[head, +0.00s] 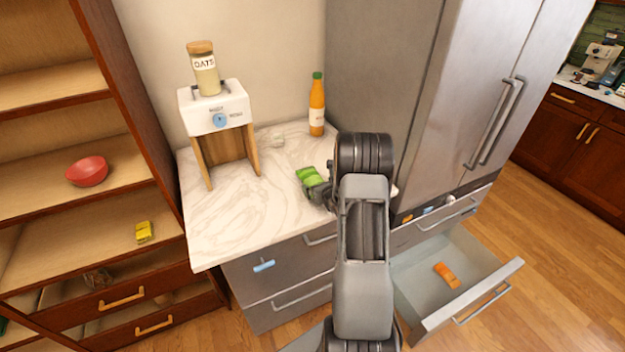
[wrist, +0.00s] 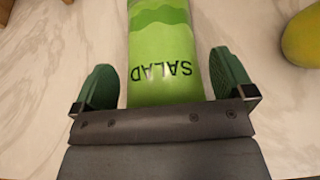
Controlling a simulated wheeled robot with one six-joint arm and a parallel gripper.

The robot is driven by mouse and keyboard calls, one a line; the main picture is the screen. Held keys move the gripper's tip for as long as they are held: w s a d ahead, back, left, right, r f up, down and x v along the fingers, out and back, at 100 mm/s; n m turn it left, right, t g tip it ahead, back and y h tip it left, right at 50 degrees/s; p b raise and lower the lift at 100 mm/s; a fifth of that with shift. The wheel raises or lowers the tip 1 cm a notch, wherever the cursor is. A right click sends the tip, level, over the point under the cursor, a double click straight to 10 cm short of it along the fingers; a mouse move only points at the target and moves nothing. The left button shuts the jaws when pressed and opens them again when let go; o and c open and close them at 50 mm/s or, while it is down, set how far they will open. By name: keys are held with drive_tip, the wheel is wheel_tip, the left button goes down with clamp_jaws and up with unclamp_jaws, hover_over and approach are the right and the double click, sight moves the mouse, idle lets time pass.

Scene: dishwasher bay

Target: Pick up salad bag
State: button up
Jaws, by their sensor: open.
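The salad bag (head: 309,177) is a green packet lying on the marble counter. In the wrist view the salad bag (wrist: 163,50) shows its "SALAD" print upside down. My gripper (wrist: 164,82) is open, with one green finger on each side of the bag. There is a small gap on the left and a narrower one on the right. In the head view my gripper (head: 318,190) is at the bag, partly hidden by my arm. The bag's near end is hidden behind the gripper body in the wrist view.
An orange bottle (head: 317,104) stands at the back of the marble counter (head: 225,215). A white-topped stand (head: 214,110) holds an oats jar (head: 204,72). An open drawer (head: 415,285) holds an orange item (head: 446,275). Shelves stand left, a fridge right.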

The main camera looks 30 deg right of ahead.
drive_tip(key=shift+x, duration=0.85)
drive_tip(key=c, duration=0.8)
drive_tip(key=shift+c, duration=0.8)
drive_tip(key=shift+r, duration=0.2)
